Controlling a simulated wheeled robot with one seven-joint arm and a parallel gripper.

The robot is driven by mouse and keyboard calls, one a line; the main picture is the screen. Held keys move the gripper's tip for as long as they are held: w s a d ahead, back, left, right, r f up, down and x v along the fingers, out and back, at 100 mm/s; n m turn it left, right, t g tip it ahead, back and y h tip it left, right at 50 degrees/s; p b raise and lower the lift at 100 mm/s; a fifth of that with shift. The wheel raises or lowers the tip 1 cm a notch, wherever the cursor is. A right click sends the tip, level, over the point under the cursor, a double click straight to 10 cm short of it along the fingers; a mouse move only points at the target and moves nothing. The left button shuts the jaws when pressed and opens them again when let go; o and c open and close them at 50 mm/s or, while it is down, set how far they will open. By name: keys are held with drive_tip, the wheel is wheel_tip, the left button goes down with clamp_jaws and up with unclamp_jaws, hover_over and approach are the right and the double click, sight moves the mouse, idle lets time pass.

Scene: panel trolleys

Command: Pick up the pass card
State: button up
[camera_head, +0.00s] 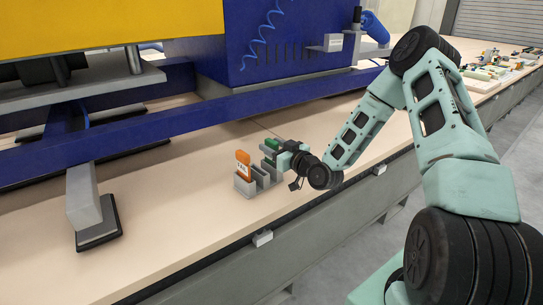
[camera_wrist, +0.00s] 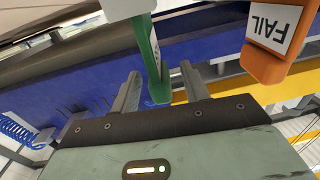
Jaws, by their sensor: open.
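The green card (camera_wrist: 146,48) shows nearly edge-on in the wrist view, with a white label on its side too oblique to read. It also shows in the head view (camera_head: 271,144), partly hidden by my gripper. It stands upright in a grey slotted holder (camera_head: 244,189). My gripper (camera_wrist: 160,72) is open, one finger on each side of the green card's end, with visible gaps. In the head view my gripper (camera_head: 285,156) is at the right side of the holder. An orange card (camera_head: 243,164) stands at the holder's left; in the wrist view its label reads FAIL (camera_wrist: 273,26).
The holder stands on a long beige bench (camera_head: 180,225), near its front edge. A blue rail (camera_head: 200,132) and a blue machine housing (camera_head: 270,50) lie behind. A grey foot (camera_head: 85,200) stands at the left. Bench front has small white blocks (camera_head: 262,238).

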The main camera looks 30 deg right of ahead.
drive_tip(key=shift+w+a, duration=0.1)
drive_tip(key=shift+w, duration=0.35)
clamp_jaws()
drive_tip(key=shift+r, duration=0.1)
